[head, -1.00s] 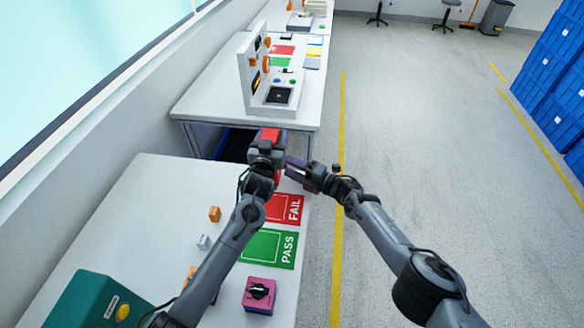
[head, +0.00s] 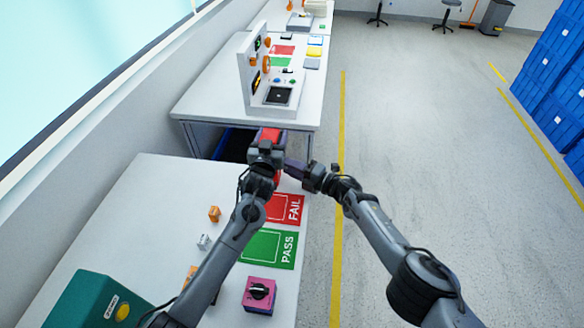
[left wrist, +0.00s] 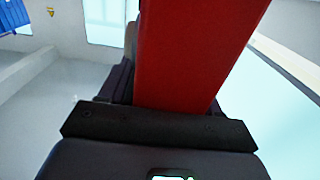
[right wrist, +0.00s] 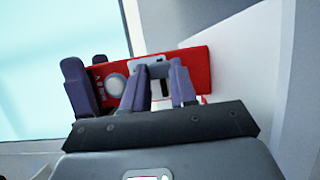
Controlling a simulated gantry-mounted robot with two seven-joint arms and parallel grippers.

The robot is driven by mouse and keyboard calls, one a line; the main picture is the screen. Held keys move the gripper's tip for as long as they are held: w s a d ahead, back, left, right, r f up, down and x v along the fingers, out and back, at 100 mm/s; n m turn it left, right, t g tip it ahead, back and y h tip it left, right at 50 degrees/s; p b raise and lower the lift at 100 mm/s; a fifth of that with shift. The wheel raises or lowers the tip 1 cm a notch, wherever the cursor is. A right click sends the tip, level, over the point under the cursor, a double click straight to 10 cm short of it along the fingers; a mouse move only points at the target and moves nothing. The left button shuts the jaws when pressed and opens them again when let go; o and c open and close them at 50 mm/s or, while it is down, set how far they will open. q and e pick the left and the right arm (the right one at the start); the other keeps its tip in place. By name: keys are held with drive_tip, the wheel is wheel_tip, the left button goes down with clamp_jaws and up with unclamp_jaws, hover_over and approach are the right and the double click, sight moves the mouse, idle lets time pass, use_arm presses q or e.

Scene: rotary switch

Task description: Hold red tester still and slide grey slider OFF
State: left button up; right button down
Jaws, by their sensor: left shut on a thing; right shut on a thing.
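The red tester (head: 270,134) is held up above the far end of the near table, shut in my left gripper (head: 267,150). The left wrist view shows its red body (left wrist: 195,50) filling the space between the fingers. In the right wrist view its red face (right wrist: 200,68) carries a round grey button and a light grey plate with a dark slot. My right gripper (head: 292,168) reaches in from the right. Its fingers (right wrist: 158,72) are shut at the grey slider on that plate; the fingers hide most of the slider.
Below lie a red FAIL mat (head: 286,208) and a green PASS mat (head: 268,248). A pink box with a black knob (head: 260,293), small orange and grey blocks and a green box (head: 85,300) stand nearer. A second table with a panel (head: 275,95) is beyond.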

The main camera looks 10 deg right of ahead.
drive_tip(key=shift+s+a+f, duration=0.1)
drive_tip(key=shift+s+f, duration=0.15)
drive_tip(key=shift+s, duration=0.05)
drive_tip(key=shift+s+a+f, duration=0.1)
drive_tip(key=shift+s+a, duration=0.05)
drive_tip(key=shift+s, duration=0.35)
drive_tip(key=shift+s+a, duration=0.15)
drive_tip(key=shift+s, duration=0.45)
drive_tip(key=shift+s+a+r, duration=0.1)
drive_tip(key=shift+a+r, duration=0.05)
drive_tip(key=shift+r, duration=0.05)
drive_tip(key=c, duration=0.9)
unclamp_jaws()
drive_tip(key=shift+r, duration=0.1)
